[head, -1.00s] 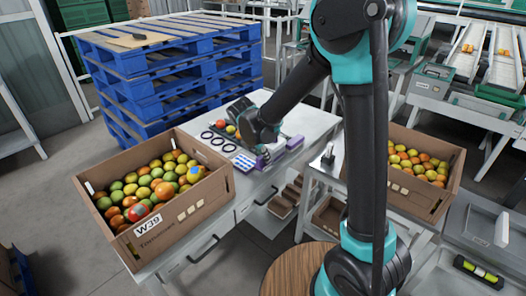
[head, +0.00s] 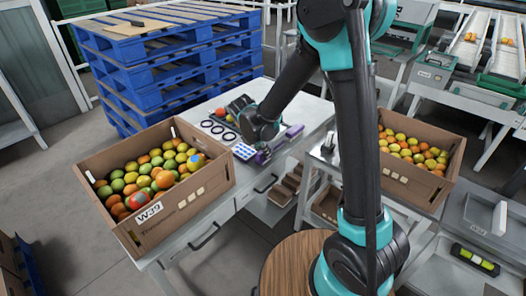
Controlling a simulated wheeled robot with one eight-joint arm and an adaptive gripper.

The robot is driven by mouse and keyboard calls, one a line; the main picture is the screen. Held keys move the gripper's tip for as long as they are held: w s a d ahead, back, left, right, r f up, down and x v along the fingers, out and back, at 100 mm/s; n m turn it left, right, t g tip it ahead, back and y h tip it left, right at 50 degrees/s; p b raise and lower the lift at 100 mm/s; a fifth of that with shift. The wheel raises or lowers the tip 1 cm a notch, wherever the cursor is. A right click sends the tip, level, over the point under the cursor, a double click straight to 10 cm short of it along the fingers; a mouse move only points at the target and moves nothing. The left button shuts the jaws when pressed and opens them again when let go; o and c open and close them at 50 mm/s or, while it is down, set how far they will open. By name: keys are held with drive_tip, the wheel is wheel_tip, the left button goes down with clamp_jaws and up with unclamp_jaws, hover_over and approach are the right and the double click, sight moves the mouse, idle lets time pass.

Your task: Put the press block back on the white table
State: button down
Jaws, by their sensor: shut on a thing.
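My gripper (head: 260,150) is low over the white table (head: 310,112), seen from behind and above. It is shut on a small purple piece (head: 263,158), which I take for the press block. My gripper and wrist hide most of it, and I cannot tell if it touches the tabletop. Another purple piece (head: 293,132) lies on the table just right of the gripper. A blue-and-white patterned card (head: 244,152) lies close to the left of the gripper.
Blue pallets (head: 185,70) are stacked behind. The table's back right is clear.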

drive_tip(key=shift+f, duration=0.35)
drive_tip(key=c, duration=1.3)
unclamp_jaws()
drive_tip(key=c, duration=0.3)
drive_tip(key=shift+c, duration=0.2)
drive_tip(key=shift+r, duration=0.1)
drive_tip(key=shift+r, duration=3.4)
